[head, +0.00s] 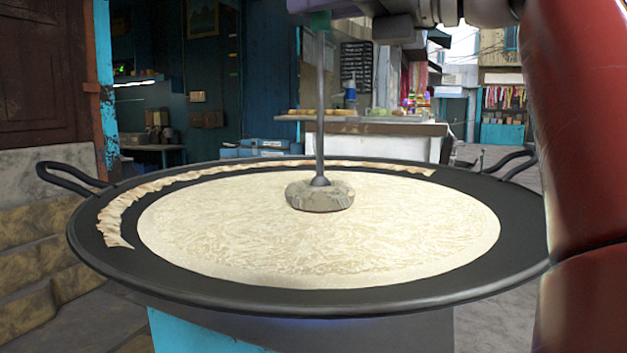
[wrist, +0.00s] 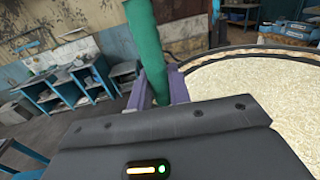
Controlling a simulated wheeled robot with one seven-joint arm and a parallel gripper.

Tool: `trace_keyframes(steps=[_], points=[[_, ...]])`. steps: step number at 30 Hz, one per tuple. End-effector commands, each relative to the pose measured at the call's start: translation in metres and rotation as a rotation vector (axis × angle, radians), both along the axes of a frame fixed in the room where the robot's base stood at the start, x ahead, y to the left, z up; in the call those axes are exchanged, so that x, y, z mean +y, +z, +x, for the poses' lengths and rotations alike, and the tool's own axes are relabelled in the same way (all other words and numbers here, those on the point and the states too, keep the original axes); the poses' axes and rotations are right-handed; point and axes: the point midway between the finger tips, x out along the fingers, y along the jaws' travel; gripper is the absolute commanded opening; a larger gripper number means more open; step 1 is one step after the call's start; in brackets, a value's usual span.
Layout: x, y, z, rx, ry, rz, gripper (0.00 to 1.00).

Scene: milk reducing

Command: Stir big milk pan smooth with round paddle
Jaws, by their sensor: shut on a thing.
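The big milk pan (head: 400,293) is wide, black and shallow, with a loop handle on each side. Cream-coloured, wrinkled milk (head: 240,235) fills its middle, and it also shows in the wrist view (wrist: 250,95). The round paddle (head: 320,195) is a coated disc on a thin upright metal rod. Its disc rests at the milk's surface, a little behind the middle. My gripper (head: 322,12) is at the top edge of the head view. In the wrist view my gripper (wrist: 162,92) is shut on the paddle's green handle (wrist: 143,40). The fingertips are partly hidden.
A strip of wrinkled milk skin (head: 125,205) lies along the pan's left and back rim. The pan stands on a blue base (head: 200,330). Stone steps (head: 35,250) are at left. A counter with goods (head: 375,128) stands behind. My red arm covers the right side.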

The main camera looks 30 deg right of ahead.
Motion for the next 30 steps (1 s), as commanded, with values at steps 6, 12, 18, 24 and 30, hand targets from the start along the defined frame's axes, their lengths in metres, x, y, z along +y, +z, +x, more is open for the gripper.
trace_keyframes(steps=[6,12,18,24,30], points=[[0.013,0.002,-0.032,-0.004,0.000,-0.001,0.00],[0.025,0.002,-0.060,-0.004,0.002,0.000,0.00],[0.036,0.002,-0.088,-0.004,0.002,-0.001,0.00],[0.047,0.002,-0.113,-0.003,0.001,-0.002,0.00],[0.050,0.000,-0.121,0.000,0.000,0.000,0.00]])
